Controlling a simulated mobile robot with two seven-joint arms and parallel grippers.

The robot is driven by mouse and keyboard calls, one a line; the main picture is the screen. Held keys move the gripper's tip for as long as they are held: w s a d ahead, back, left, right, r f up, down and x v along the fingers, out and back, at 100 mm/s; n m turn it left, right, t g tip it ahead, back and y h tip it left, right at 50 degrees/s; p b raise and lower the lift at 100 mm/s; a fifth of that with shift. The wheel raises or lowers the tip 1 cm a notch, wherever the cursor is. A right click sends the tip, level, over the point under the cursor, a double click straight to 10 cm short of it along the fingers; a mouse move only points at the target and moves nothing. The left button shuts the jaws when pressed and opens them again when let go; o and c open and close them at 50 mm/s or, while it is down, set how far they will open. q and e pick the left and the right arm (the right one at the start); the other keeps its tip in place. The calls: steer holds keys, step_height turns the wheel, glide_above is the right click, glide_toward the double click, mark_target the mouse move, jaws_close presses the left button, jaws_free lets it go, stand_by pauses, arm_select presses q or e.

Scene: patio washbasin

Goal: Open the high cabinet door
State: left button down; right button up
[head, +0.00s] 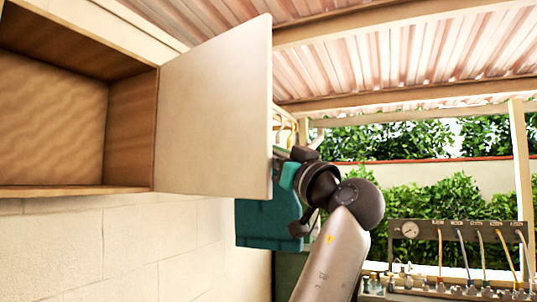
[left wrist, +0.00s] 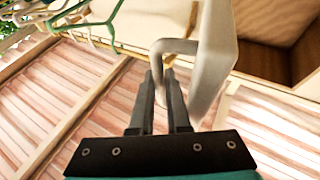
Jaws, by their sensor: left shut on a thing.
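The high cabinet (head: 131,130) is on the wall at upper left in the head view, with an empty wooden inside. Its pale door (head: 215,110) stands wide open, swung out to the right on its hinge side. In the left wrist view the door (left wrist: 222,40) is seen nearly edge-on, with a grey bent handle (left wrist: 178,46) on its face. My left gripper (left wrist: 160,72) is shut on the handle near its bend. In the head view my left arm reaches up behind the door, which hides the fingers. My right gripper is not in view.
A corrugated roof with beams (head: 400,93) is above. Hangers (left wrist: 90,20) hang close to the left gripper. A teal item (head: 268,222) hangs below the door. A panel with a gauge and hoses (head: 455,232) stands at right. The block wall (head: 130,240) below the cabinet is clear.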

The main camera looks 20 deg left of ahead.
arm_select(q)
steer(key=shift+w+d+r+t, duration=0.15)
steer(key=shift+w+r+t, duration=0.05)
steer(key=shift+t, duration=0.2)
steer(key=c, duration=1.2)
jaws_free()
steer(key=shift+d, duration=0.1)
steer(key=shift+o, duration=0.2)
steer(key=shift+s+d+f, duration=0.1)
steer(key=shift+s+d+f+b, duration=0.15)
steer(key=shift+d+f+b, duration=0.05)
steer(key=shift+f+b, duration=0.1)
steer(key=b+v, duration=0.4)
steer(key=v, duration=1)
steer(key=shift+d+g, duration=0.3)
